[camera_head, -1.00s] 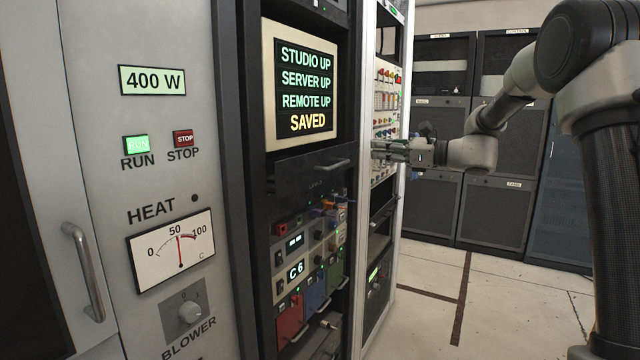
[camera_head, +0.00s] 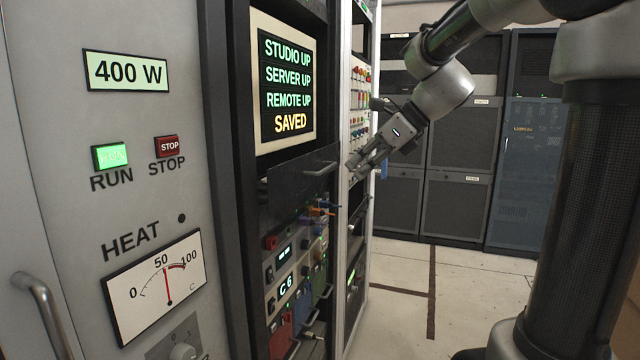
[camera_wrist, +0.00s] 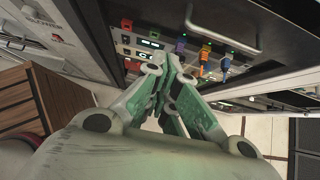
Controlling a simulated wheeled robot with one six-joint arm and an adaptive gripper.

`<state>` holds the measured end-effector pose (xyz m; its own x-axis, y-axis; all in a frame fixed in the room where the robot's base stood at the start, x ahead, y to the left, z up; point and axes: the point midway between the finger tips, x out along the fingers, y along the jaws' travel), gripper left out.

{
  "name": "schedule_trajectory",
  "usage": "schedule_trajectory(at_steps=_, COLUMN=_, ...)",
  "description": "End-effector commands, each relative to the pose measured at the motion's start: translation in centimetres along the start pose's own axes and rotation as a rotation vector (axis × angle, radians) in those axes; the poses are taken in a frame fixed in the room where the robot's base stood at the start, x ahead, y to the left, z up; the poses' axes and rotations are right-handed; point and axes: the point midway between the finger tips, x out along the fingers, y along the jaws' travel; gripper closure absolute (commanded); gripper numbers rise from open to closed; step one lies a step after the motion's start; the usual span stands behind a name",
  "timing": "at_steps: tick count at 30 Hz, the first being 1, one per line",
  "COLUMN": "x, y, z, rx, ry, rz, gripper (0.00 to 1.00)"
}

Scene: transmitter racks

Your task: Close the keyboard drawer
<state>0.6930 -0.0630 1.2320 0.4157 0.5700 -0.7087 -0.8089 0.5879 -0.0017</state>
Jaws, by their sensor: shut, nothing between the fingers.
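The keyboard drawer (camera_head: 295,185) is a black panel below the status screen in the dark rack. Its front seems to stand out a little from the rack; how far is hard to tell. A metal bar handle (camera_head: 321,169) is on the front, and this bar also shows at the top of the wrist view (camera_wrist: 240,50). My gripper (camera_head: 354,170) is shut and empty, to the right of the handle in the head view, apparently apart from it. In the wrist view the closed green-grey fingers (camera_wrist: 172,62) point toward the rack, left of the bar.
The status screen (camera_head: 284,85) is above the drawer. Coloured modules with plugged cables (camera_head: 300,275) sit below it. A white-framed rack with buttons (camera_head: 360,100) stands just right. The grey transmitter cabinet (camera_head: 130,210) is at left. Floor (camera_head: 400,290) is open at right.

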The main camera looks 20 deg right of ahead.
Motion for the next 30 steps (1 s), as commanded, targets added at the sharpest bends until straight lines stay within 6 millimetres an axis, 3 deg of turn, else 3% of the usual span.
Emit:
schedule_trajectory(at_steps=5, x=2.4, y=0.1, z=0.0, rx=0.003, ry=0.0, rz=0.005, gripper=1.0)
schedule_trajectory(at_steps=16, x=10.1, y=0.1, z=0.0, rx=0.001, ry=0.0, rz=0.005, gripper=1.0)
schedule_trajectory(at_steps=22, x=11.9, y=0.1, z=2.2, rx=0.0, ry=-0.002, rz=0.003, gripper=1.0)
schedule_trajectory(at_steps=30, x=12.6, y=0.0, z=2.9, rx=0.001, ry=-0.002, rz=0.001, gripper=1.0)
